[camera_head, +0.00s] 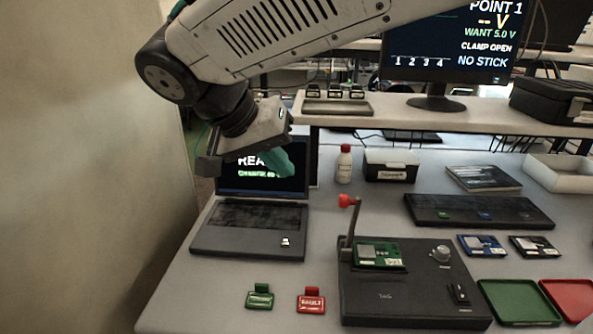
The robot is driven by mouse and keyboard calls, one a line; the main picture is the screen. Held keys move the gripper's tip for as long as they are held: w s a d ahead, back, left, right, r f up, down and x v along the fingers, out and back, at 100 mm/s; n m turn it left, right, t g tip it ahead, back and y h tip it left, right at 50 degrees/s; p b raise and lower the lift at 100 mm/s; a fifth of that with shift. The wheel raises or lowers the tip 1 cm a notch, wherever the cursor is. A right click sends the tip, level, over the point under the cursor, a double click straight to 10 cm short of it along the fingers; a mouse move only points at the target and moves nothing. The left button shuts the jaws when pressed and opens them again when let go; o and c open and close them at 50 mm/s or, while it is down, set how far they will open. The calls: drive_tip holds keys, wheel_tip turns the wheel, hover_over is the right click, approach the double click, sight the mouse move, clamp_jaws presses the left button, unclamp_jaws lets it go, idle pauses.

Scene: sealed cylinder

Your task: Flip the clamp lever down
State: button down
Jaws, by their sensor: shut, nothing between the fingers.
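The clamp lever (350,226) stands upright at the left rear of a black test fixture (385,305), with a red knob (347,201) at its top. A green circuit board (379,254) sits on the fixture beside the lever's foot. The monitor (447,50) reads "CLAMP OPEN" and "NO STICK". My gripper (283,172) is up and to the left of the lever, in front of the laptop screen and apart from the lever. It appears shut and empty, with teal fingers pointing down and right.
A laptop (248,228) stands open on the left. A green tag (260,297) and a red tag (311,301) lie left of the fixture. A white bottle (344,165) stands behind the lever. Green (520,301) and red (570,297) trays lie right. A shelf (455,119) runs along the back.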

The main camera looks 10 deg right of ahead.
drive_tip(key=w+d+f, duration=0.1)
drive_tip(key=d+f, duration=0.6)
drive_tip(key=d, duration=0.1)
drive_tip(key=shift+w+d, duration=0.15)
drive_tip(key=shift+w, duration=0.1)
